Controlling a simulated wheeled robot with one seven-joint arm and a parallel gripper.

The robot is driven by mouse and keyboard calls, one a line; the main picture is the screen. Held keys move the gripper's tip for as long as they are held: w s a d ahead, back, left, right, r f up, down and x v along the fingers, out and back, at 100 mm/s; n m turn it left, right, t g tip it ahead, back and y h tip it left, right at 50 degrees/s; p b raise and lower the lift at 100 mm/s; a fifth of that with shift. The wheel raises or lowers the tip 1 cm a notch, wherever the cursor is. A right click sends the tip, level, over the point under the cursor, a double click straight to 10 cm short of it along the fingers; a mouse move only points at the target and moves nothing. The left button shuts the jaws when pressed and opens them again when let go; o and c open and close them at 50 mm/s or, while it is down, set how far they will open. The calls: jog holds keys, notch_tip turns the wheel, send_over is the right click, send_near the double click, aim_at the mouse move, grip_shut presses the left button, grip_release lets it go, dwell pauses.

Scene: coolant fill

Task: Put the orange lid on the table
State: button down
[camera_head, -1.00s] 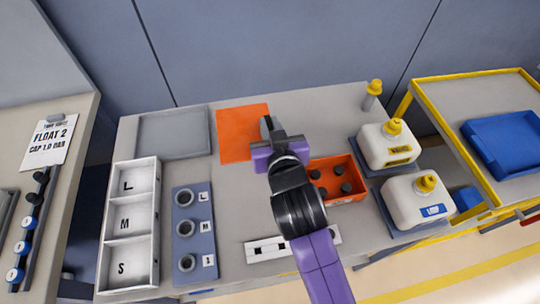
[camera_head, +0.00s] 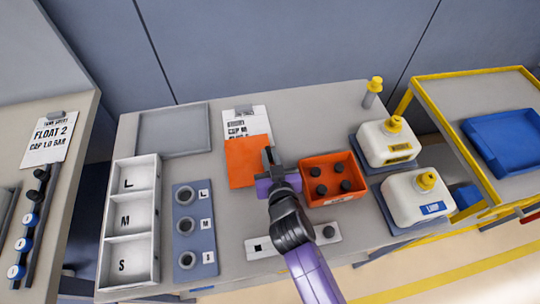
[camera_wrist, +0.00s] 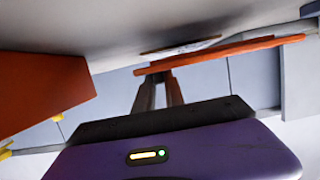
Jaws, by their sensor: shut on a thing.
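The orange lid (camera_head: 245,163) is a flat square panel over the back middle of the table (camera_head: 300,120). My gripper (camera_head: 268,158) is shut on its right edge. In the wrist view the lid (camera_wrist: 225,53) shows nearly edge-on as a thin orange strip, with the gripper's dark fingers (camera_wrist: 158,90) meeting it. The lid looks close to the table surface; I cannot tell whether any part touches. The orange bin (camera_head: 333,198) stands open just right of the gripper, with several dark round pieces inside. It also shows in the wrist view (camera_wrist: 40,92).
A clipboard sheet (camera_head: 240,120) lies just behind the lid. A grey tray (camera_head: 172,130) is to its left. A blue-grey ring holder (camera_head: 205,225) and a white L/M/S box (camera_head: 130,240) stand front left. White jugs (camera_head: 390,143) stand right. A white strip (camera_head: 262,247) lies in front.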

jog(key=shift+f+b, duration=0.3)
jog(key=shift+b, duration=0.1)
jog(key=shift+f+b, duration=0.25)
jog(key=shift+b, duration=0.1)
jog(key=c, duration=1.4)
grip_release()
